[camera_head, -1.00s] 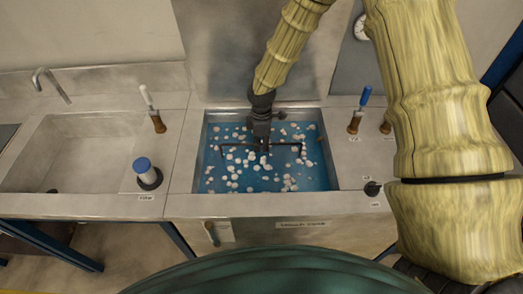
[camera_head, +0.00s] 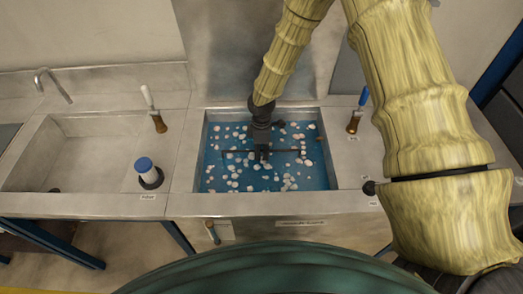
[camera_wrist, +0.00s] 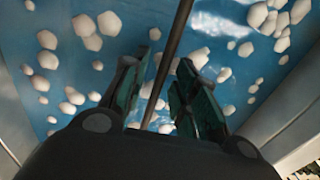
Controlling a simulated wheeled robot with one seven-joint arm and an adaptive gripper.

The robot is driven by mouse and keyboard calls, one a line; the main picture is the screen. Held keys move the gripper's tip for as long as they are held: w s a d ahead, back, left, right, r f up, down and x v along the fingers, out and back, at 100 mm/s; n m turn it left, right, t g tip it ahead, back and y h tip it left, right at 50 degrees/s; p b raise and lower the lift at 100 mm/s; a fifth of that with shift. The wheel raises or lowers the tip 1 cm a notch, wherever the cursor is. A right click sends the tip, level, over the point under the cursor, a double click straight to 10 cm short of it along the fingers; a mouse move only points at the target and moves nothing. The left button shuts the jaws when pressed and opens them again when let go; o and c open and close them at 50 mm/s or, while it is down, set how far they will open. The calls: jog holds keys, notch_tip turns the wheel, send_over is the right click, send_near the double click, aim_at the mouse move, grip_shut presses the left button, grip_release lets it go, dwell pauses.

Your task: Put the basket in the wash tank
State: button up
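The wash tank (camera_head: 329,180) is a steel basin of blue water with many white foam pieces on top. The basket shows only as a dark thin handle bar (camera_head: 237,152), level across the middle of the tank. Its body is hidden under the water and foam. My gripper (camera_head: 262,156) points down into the tank at the middle of this bar. In the wrist view, the handle bar (camera_wrist: 174,40) runs between the two fingers of my gripper (camera_wrist: 158,88). The fingers stand apart, with visible gaps on both sides of the bar.
An empty sink (camera_head: 85,160) with a tap (camera_head: 52,84) is at the left. A blue-topped knob (camera_head: 148,171) stands between sink and tank. A white-handled lever (camera_head: 153,110) and a blue-handled lever (camera_head: 357,110) stand behind on either side. The tank's steel rims surround my gripper.

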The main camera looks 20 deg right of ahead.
jog(key=shift+r, duration=0.1)
notch_tip(320, 180, up, 12)
jog(key=b, duration=0.3)
jog(key=shift+w, duration=0.3)
jog(key=shift+d, duration=0.1)
jog(key=shift+c, duration=0.2)
dwell(1.2)
